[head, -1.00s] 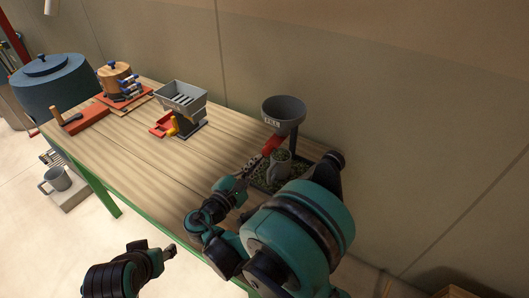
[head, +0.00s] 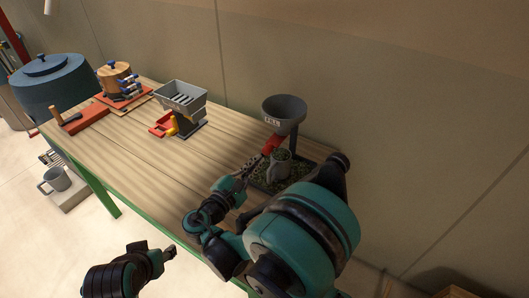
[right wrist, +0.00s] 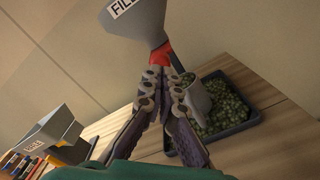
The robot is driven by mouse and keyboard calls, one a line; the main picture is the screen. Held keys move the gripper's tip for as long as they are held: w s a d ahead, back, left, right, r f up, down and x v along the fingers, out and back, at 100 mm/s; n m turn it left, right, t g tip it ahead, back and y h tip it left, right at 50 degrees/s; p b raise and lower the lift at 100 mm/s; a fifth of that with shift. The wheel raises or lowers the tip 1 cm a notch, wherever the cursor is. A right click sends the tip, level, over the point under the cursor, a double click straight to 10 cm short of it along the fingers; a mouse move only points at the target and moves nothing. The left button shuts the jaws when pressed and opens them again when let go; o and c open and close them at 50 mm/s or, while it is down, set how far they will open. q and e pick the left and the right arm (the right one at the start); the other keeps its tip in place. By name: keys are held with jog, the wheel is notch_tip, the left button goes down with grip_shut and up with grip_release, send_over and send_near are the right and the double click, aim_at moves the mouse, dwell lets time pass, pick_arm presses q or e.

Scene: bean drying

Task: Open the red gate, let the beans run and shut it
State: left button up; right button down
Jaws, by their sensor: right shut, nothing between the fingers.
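The grey hopper (head: 284,112), marked with a FILL label, stands at the far right of the table. Its red gate (head: 272,144) is at the lower spout, and it also shows in the right wrist view (right wrist: 162,53). A grey cup (head: 279,170) stands below the spout, with green beans at its top. My right gripper (head: 252,167) is shut and empty, just below and beside the gate; its fingertips partly cover the gate in the right wrist view (right wrist: 161,72). My left gripper (head: 168,252) is off the table's front edge; its jaws are unclear.
A dark tray (right wrist: 255,118) of green beans lies under the cup. A grey sorter (head: 180,97) with a red drawer stands mid-table. The table's middle (head: 175,158) is clear.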

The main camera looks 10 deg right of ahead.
pick_arm(q)
jog(key=shift+f, duration=0.25)
pick_arm(e)
jog(key=v, duration=0.4)
jog(key=shift+s+a, duration=0.3)
